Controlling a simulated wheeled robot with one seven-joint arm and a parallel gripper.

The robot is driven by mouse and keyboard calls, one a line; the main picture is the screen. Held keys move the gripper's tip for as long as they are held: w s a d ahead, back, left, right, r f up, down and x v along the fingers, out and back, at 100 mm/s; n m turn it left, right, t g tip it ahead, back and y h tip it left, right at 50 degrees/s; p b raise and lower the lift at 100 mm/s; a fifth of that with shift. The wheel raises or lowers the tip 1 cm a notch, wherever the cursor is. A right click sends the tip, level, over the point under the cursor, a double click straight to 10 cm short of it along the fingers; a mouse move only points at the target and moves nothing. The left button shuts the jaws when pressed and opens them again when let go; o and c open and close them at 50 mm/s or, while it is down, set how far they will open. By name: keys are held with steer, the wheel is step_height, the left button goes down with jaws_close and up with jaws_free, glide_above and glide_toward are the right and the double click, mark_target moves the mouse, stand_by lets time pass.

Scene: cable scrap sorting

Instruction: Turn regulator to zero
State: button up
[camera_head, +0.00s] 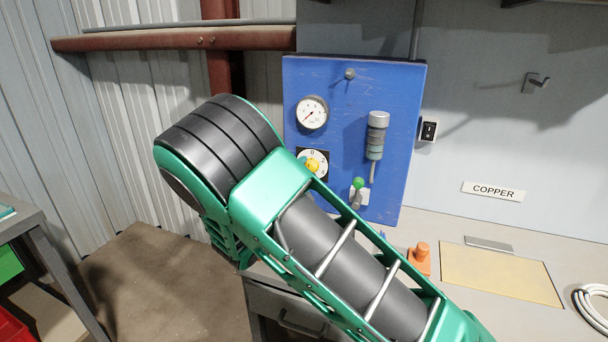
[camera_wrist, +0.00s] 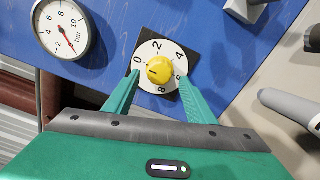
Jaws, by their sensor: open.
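The regulator is a yellow knob (camera_wrist: 160,70) on a white dial numbered 0, 2, 4, 6 and 8, set on a black square plate. In the wrist view, a small dark mark on the knob lies on its left side, toward the 0; its exact reading is hard to tell. In the head view the knob (camera_head: 312,166) is partly bordered by my arm. My gripper (camera_wrist: 159,78) is open, its two green fingers on either side of the knob's lower half. Whether they touch it cannot be told. My gripper is hidden in the head view.
A round pressure gauge (camera_head: 311,113) is on the blue panel (camera_head: 340,85) above the dial. A grey cylinder (camera_head: 376,135) and a green-tipped switch (camera_head: 358,184) are to the right. An orange object (camera_head: 420,258) stands on the bench (camera_head: 470,228).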

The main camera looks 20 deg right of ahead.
steer(key=v, duration=0.9)
steer(key=shift+a, duration=0.15)
steer(key=shift+s+f, duration=0.1)
